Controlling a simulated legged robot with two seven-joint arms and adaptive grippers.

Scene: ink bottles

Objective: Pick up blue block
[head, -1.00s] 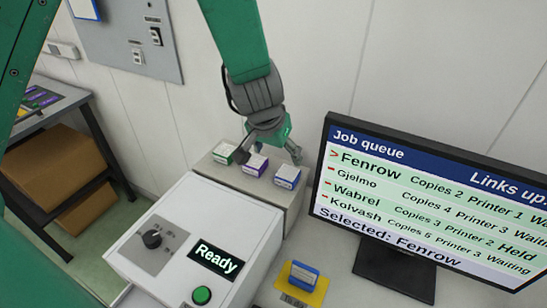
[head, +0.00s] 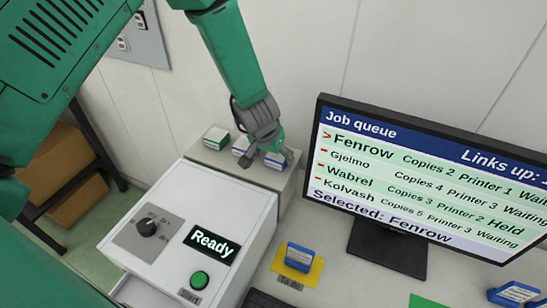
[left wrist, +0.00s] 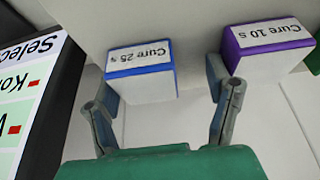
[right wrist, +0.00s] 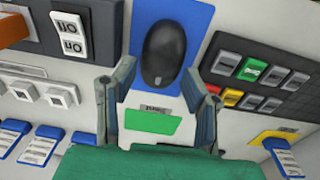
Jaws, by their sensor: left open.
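The blue block (head: 274,162) is a white box with a blue edge at the right end of a row on a grey ledge. In the left wrist view the blue block (left wrist: 141,76) reads "Cure 25 s". My left gripper (head: 268,158) is open over it, partly hiding it. In the left wrist view my left gripper (left wrist: 162,90) has one finger on each side of the block, with gaps visible; the right finger is between it and the purple block (left wrist: 267,48). My right gripper (right wrist: 156,98) is open and empty, with a mouse (right wrist: 163,53) beyond it.
The purple block (head: 240,146) and a green block (head: 216,138) stand close on the same ledge (head: 205,156). A white machine (head: 215,205) reading "Ready" is in front. A monitor (head: 420,190) stands to the right. A blue card holder (head: 299,257) sits on a yellow pad.

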